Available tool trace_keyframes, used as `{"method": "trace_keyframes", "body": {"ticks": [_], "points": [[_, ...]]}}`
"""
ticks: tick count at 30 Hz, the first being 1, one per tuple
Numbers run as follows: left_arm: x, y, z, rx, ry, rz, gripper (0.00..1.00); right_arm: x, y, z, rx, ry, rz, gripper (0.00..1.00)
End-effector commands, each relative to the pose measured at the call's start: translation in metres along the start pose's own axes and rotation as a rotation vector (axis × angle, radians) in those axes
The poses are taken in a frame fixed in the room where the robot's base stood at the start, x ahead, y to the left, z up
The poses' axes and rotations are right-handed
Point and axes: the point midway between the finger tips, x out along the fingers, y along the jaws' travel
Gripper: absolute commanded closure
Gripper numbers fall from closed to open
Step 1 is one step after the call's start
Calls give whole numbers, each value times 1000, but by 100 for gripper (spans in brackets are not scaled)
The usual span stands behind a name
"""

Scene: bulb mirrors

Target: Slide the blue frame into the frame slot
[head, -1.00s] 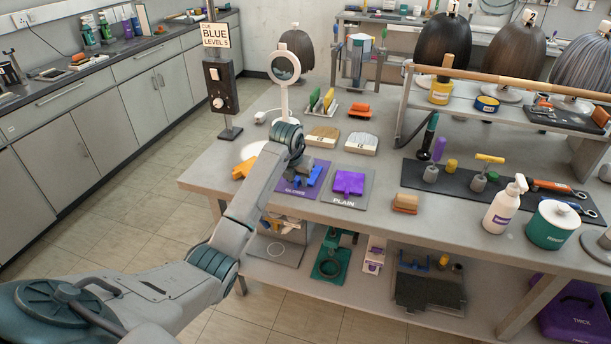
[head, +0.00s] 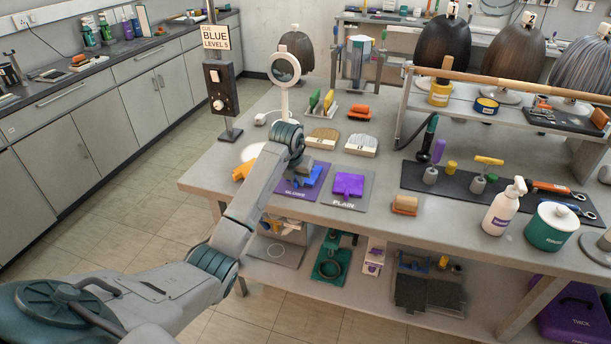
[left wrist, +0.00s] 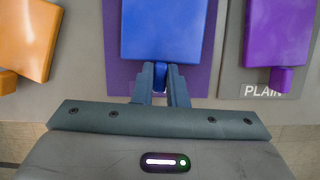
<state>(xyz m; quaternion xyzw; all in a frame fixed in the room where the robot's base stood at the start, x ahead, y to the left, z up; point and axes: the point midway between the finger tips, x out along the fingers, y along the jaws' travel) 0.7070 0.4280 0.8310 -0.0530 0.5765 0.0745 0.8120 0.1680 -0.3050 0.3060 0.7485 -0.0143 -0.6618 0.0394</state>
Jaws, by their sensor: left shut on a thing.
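The blue frame (left wrist: 165,28) is a flat blue panel with a short handle, over a purple mat (left wrist: 113,50). It shows partly behind my arm in the head view (head: 312,180). My left gripper (left wrist: 160,82) is shut on its handle. I cannot tell whether the frame touches the mat. A small white rack (head: 333,113) with a green and a yellow panel standing upright in it is farther back on the table; I cannot tell which opening is the frame slot. My right gripper is not in view.
A purple frame (head: 348,184) lies on the grey PLAIN mat (head: 345,205), right of the blue one. An orange frame (left wrist: 28,38) lies to the left. A round mirror on a stand (head: 284,75) and a signpost (head: 216,70) rise at the back left.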

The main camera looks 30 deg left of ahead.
Motion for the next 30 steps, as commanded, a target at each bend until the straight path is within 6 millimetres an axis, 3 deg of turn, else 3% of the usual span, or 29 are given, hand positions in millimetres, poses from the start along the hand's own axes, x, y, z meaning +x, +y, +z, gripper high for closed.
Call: {"method": "trace_keyframes", "body": {"ticks": [18,26,27,28,30], "points": [[-50,0,18,0,-1,0,100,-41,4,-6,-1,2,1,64],[-50,0,18,0,-1,0,100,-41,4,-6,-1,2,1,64],[-50,0,18,0,-1,0,92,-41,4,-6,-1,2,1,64],[-50,0,18,0,-1,0,98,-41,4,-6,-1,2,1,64],[-50,0,18,0,-1,0,100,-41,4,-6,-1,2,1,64]]}}
